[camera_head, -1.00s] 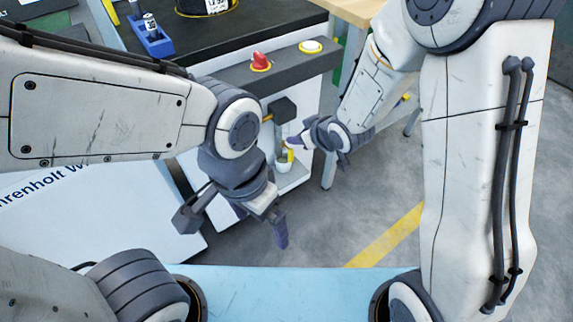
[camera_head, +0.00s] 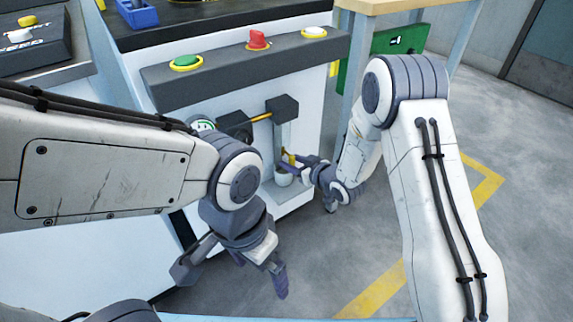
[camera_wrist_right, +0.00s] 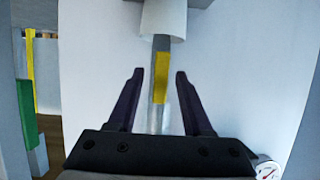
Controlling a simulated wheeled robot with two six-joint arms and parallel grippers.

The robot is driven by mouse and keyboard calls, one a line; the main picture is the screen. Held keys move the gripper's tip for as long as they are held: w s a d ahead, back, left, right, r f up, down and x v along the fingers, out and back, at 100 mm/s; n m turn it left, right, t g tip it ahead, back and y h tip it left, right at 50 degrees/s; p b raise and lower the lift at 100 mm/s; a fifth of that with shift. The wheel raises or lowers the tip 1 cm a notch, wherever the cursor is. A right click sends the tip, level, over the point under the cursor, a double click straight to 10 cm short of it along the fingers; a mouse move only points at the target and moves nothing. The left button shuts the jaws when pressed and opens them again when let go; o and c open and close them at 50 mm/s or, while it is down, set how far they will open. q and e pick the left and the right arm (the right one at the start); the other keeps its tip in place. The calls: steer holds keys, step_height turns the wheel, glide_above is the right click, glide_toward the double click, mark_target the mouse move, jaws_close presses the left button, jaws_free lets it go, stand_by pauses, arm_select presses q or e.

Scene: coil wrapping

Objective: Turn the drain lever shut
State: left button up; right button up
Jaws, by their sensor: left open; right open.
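The drain lever appears as a yellow handle (camera_head: 289,157) on a grey pipe above a small white cup (camera_head: 284,177), low on the machine's front. In the right wrist view the yellow handle (camera_wrist_right: 161,78) lies along the grey pipe, with the white cup (camera_wrist_right: 164,18) at the top. My right gripper (camera_head: 298,166) is open at the lever. In the wrist view its fingers (camera_wrist_right: 158,95) stand apart on either side of the yellow handle, with gaps on both sides. My left gripper (camera_head: 262,270) is open and empty, low in front of the machine.
A dark panel above carries a green button (camera_head: 186,62), a red knob (camera_head: 257,40) and a white button (camera_head: 314,32). A dark box (camera_head: 282,108) sits above the lever. A table leg (camera_head: 354,75) stands right of the machine. Grey floor lies open at right.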

steer(key=b+x, duration=0.1)
steer(key=x, duration=0.2)
steer(key=shift+w+a+f, duration=0.15)
steer(key=shift+w+a, duration=0.05)
steer(key=shift+w, duration=0.05)
jaws_close()
